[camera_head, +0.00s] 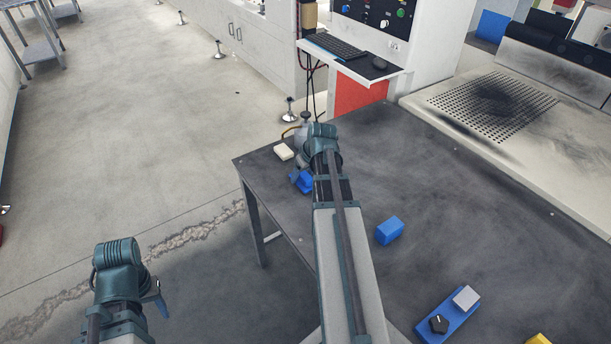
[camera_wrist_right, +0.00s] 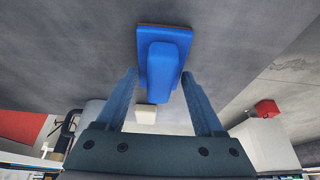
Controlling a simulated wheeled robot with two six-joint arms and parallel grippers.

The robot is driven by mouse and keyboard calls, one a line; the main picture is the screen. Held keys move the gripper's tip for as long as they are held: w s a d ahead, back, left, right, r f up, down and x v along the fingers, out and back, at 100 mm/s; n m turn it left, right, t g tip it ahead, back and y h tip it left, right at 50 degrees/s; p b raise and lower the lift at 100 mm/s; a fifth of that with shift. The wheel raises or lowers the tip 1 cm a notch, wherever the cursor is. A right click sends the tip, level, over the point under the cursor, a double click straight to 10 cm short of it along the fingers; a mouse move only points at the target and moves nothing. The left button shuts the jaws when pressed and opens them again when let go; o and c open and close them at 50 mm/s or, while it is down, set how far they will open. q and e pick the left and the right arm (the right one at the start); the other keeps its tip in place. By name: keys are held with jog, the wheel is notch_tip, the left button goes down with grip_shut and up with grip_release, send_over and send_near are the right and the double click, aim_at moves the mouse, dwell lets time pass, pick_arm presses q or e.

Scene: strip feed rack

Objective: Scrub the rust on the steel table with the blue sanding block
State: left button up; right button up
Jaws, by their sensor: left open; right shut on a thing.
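The blue sanding block (camera_wrist_right: 164,45) shows in the right wrist view as a flat base with a raised grip. My right gripper (camera_wrist_right: 160,78) has its two fingers on either side of that grip and is shut on it. In the head view the block (camera_head: 302,181) is partly hidden by my right arm, near the left edge of the dark steel table (camera_head: 450,200). I cannot tell whether its base touches the table. No rust patch is clearly visible; my right arm covers part of the top. My left gripper (camera_head: 158,299) is open and empty over the floor, left of the table.
A white block (camera_head: 284,151) lies near the table's far left corner. A plain blue block (camera_head: 390,230), a blue holder with a black knob (camera_head: 448,318) and a yellow piece (camera_head: 537,339) lie to the right. A keyboard shelf (camera_head: 350,58) stands beyond the table.

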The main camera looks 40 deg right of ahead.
jog(key=shift+w+d, duration=0.15)
jog(key=shift+w, duration=1)
jog(key=shift+w+d, duration=0.15)
jog(key=shift+w, duration=1)
jog(key=shift+r, duration=0.1)
notch_tip(320, 180, up, 5)
jog(key=p, duration=0.5)
jog(key=shift+s, duration=0.1)
jog(key=shift+a, duration=0.1)
